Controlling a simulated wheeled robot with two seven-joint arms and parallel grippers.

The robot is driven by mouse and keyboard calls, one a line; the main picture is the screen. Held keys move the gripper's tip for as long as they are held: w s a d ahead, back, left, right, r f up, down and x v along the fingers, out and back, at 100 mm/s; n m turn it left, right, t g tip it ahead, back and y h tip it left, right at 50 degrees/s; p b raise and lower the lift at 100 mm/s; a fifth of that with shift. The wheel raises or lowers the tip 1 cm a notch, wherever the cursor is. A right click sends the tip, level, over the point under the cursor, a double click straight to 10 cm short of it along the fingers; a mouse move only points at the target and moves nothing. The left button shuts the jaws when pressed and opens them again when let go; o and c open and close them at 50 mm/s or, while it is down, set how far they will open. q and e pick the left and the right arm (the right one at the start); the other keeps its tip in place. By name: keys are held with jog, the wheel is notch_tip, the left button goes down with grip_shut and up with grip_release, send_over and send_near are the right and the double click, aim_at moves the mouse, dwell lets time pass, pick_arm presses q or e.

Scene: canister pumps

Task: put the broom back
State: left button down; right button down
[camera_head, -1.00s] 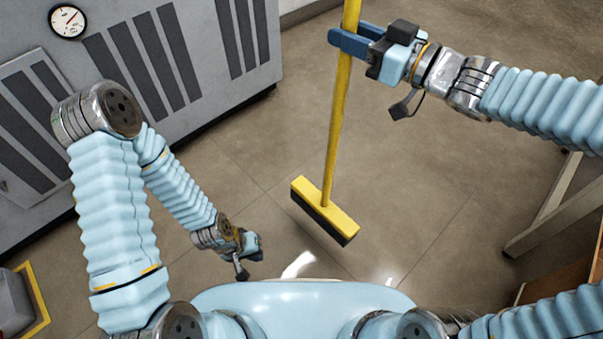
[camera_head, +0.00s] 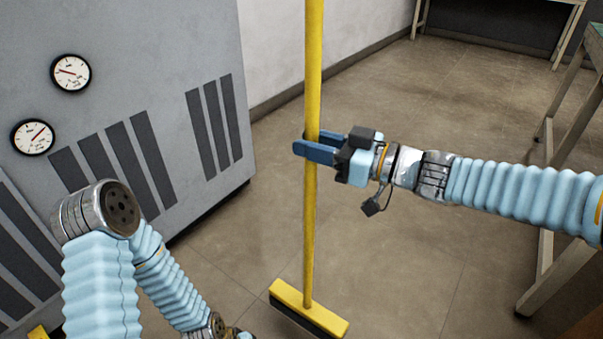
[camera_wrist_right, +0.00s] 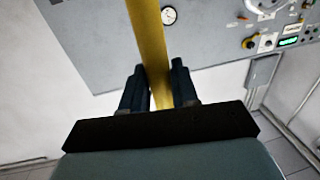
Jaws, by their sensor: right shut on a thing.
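The broom has a long yellow handle (camera_head: 314,70) and a yellow head (camera_head: 308,310) with dark bristles. It stands nearly upright in the middle of the head view, its head low near the floor; whether it touches the floor I cannot tell. My right gripper (camera_head: 306,148) is shut on the handle around mid-height. In the right wrist view the handle (camera_wrist_right: 150,50) runs between the two dark fingers of the right gripper (camera_wrist_right: 159,88). My left gripper (camera_head: 240,334) is at the bottom edge of the head view, mostly cut off, away from the broom.
A large grey cabinet (camera_head: 200,60) with dark vents and round gauges (camera_head: 70,73) stands at the left. A white wall (camera_head: 290,40) runs behind. A table with pale legs (camera_head: 550,255) is at the right. The floor (camera_head: 400,110) between is clear.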

jog(key=w+a+f+b, duration=0.2)
jog(key=w+f, duration=0.4)
jog(key=f, duration=0.3)
jog(key=shift+w+f+b, duration=0.3)
jog(key=shift+b, duration=0.25)
jog(key=shift+f, duration=0.1)
jog(key=c, duration=0.8)
grip_release()
jog(key=shift+f, duration=0.15)
jog(key=shift+c, duration=0.2)
jog(key=p+v, duration=0.1)
jog(key=v, duration=1.1)
